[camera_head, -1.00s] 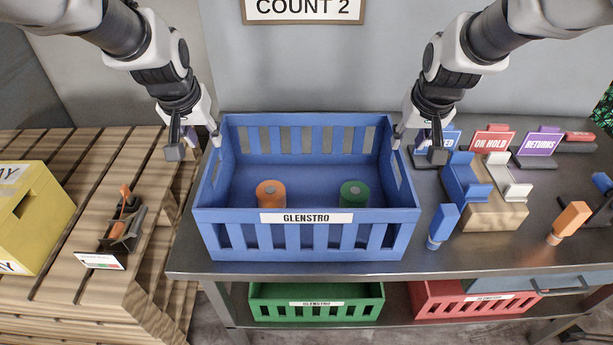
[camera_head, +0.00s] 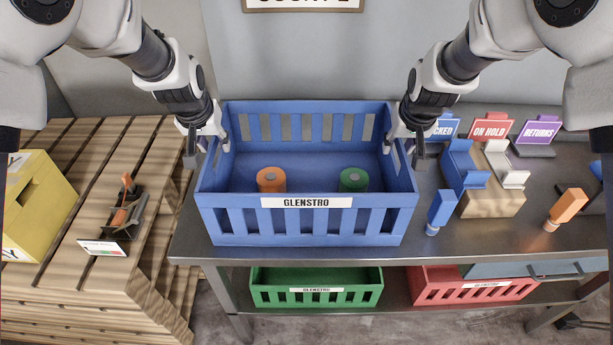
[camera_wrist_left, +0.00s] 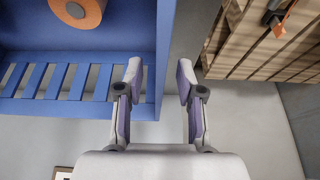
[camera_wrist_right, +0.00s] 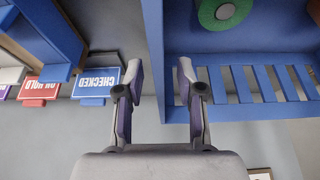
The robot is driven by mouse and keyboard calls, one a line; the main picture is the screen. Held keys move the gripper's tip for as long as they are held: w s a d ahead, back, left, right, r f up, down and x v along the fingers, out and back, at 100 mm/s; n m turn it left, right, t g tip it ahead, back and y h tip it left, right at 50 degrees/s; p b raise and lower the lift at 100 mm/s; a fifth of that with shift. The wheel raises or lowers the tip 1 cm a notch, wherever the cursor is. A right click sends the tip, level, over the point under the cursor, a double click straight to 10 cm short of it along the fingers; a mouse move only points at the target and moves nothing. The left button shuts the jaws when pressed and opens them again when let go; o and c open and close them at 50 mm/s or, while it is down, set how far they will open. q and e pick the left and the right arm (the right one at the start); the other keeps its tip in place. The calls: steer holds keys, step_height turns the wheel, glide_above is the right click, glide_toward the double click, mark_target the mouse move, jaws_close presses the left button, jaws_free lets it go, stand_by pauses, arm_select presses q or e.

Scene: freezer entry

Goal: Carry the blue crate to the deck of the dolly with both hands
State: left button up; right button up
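The blue crate (camera_head: 308,226), labelled GLENSTRO, stands upright on the metal table (camera_head: 490,238). It holds an orange roll (camera_head: 271,180) and a green roll (camera_head: 354,180). My left gripper (camera_head: 222,142) is at the crate's left side wall, and my right gripper (camera_head: 391,146) is at its right side wall. In the left wrist view the open fingers (camera_wrist_left: 158,80) straddle the crate's side wall. In the right wrist view the open fingers (camera_wrist_right: 160,80) also straddle a side wall. Contact with the walls cannot be told. I cannot make out the dolly.
A wooden slatted stack (camera_head: 110,190) at left bears a yellow box (camera_head: 40,205) and a dark holder with an orange part (camera_head: 122,218). Signs, a blue bracket (camera_head: 460,165) and blue and orange pieces crowd the table's right. Green (camera_head: 315,298) and red (camera_head: 470,290) crates sit below.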

arm_select(q)
steer(key=shift+r, duration=0.1)
jaws_close()
arm_select(e)
jaws_close()
arm_select(q)
steer(key=shift+s, duration=0.1)
arm_select(e)
steer(key=shift+s, duration=0.1)
arm_select(q)
steer(key=shift+r, duration=0.1)
arm_select(e)
steer(key=shift+r, duration=0.15)
